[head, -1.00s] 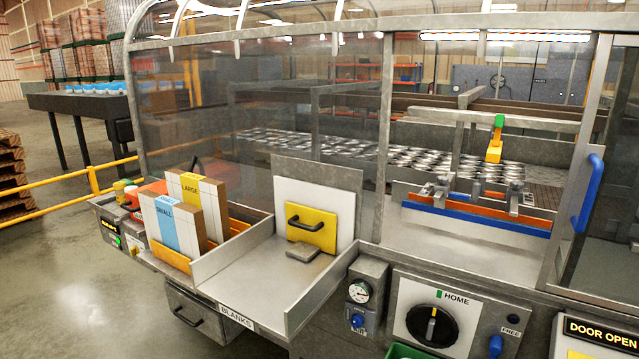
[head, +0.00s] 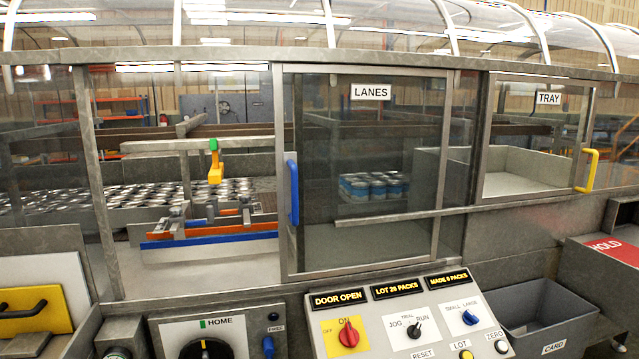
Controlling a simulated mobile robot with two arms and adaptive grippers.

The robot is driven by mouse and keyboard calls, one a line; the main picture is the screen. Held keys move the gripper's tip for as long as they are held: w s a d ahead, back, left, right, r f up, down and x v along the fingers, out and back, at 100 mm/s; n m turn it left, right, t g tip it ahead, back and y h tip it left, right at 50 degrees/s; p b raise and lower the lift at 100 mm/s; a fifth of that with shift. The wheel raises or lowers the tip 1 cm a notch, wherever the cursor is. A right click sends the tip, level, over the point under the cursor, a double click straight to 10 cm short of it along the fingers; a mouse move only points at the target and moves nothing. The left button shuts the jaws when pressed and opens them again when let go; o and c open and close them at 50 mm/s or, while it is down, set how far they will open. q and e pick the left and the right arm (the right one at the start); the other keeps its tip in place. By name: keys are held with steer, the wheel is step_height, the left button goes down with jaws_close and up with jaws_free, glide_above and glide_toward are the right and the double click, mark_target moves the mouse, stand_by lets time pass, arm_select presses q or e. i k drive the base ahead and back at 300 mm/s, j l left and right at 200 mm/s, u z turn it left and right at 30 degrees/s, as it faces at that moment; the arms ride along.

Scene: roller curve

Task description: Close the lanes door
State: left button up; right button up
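The lanes door (head: 395,135) is a clear framed panel with a LANES label, in the middle of the head view. Its upright blue handle (head: 292,192) is on the left edge of its frame. To the left of the handle is a bay with orange and blue rails (head: 210,237) and a yellow part with a green top (head: 215,165). The panel's display (head: 338,299) reads DOOR OPEN. A blue-and-white pack of cans (head: 372,187) shows through the door. Neither of my grippers is in view, and nothing is touching the handle.
A second window labelled TRAY with a yellow handle (head: 591,170) is at the right. The control panel (head: 410,320) with knobs juts out below the lanes door. A grey bin (head: 545,312) and a red HOLD lid (head: 612,250) are at the lower right. A yellow plate (head: 35,300) is at the lower left.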

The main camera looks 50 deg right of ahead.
mark_target(286, 165)
steer(key=z, duration=1.75)
